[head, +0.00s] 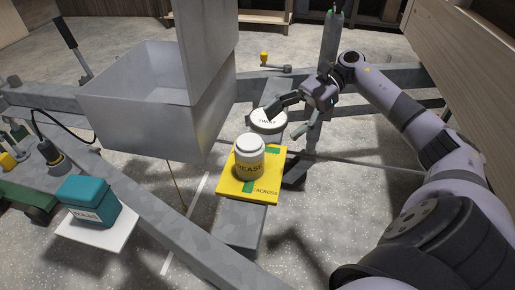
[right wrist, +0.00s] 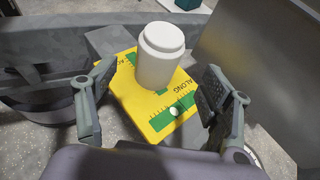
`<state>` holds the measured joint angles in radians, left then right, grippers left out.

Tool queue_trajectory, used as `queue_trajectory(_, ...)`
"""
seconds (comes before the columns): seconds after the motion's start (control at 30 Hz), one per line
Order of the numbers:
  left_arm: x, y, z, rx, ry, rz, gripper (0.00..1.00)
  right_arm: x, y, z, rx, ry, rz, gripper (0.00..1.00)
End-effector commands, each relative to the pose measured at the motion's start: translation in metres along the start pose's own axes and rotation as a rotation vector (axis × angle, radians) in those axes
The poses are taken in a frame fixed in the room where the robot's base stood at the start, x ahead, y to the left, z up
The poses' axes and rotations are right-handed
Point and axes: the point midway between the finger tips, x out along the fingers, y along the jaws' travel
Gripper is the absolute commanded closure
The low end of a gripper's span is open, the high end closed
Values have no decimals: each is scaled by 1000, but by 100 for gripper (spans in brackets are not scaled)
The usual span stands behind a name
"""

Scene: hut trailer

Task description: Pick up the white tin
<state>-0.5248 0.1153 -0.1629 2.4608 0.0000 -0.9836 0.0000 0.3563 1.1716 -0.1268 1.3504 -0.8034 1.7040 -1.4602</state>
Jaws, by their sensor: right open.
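A white tin with a stepped lid and a label reading "…EASE" (head: 249,157) stands upright on a yellow card with green markings (head: 232,190), on a grey beam. The right wrist view shows the same tin (right wrist: 160,54) upright on the yellow card (right wrist: 130,90), ahead of and between the fingers. A flatter round white container (head: 267,120) sits just behind it in the head view. My right gripper (head: 286,118) is open and empty, behind and right of the tin, not touching it. In the right wrist view the open fingers (right wrist: 160,72) are spread wide. My left gripper is out of view.
A large grey open box (head: 135,125) stands left of the tin. A teal container (head: 88,202) sits on a white card (head: 108,235) at lower left. A grey post (head: 328,55) rises behind my right gripper. Speckled floor shows between the beams.

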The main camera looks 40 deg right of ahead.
Motion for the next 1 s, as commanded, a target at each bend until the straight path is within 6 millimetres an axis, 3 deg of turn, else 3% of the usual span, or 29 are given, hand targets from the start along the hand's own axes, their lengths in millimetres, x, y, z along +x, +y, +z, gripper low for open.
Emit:
queue_trajectory(0.2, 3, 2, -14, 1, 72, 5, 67, 50, 1, -1, -1, -1, 4, 26)
queue_trajectory(0.33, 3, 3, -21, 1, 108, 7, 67, 74, 0, -1, -1, -1, 2, 26)
queue_trajectory(0.63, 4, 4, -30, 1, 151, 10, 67, 98, 0, -1, 0, -1, 0, 26)
queue_trajectory(0.83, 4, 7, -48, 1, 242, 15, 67, 128, -2, -3, -2, -1, 2, 26)
queue_trajectory(1.0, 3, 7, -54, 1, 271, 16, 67, 142, -2, -2, -2, 0, 0, 26)
